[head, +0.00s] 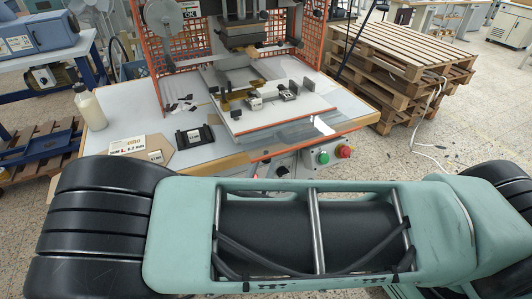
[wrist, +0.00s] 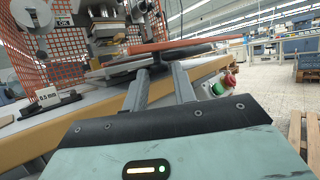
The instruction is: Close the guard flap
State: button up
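The guard flap (head: 298,130) looks like a clear panel with an orange front edge, lying out nearly flat over the front of the press table. In the wrist view, an orange-red bar (wrist: 190,43) that appears to be its edge crosses beyond the fingers. My gripper (wrist: 160,72) shows two grey fingers standing apart, just below and in front of that bar. A dark piece shows between the fingertips; I cannot tell whether they touch it. In the head view my own arm hides the gripper.
Green and red buttons (head: 334,154) sit on the press front, right of the fingers. Orange mesh guards (head: 190,40) flank the press. Pallets (head: 402,70) are stacked at right.

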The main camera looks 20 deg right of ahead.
aim_at(266, 160)
jog(key=shift+p+x, duration=0.3)
jog(key=shift+x, duration=1.3)
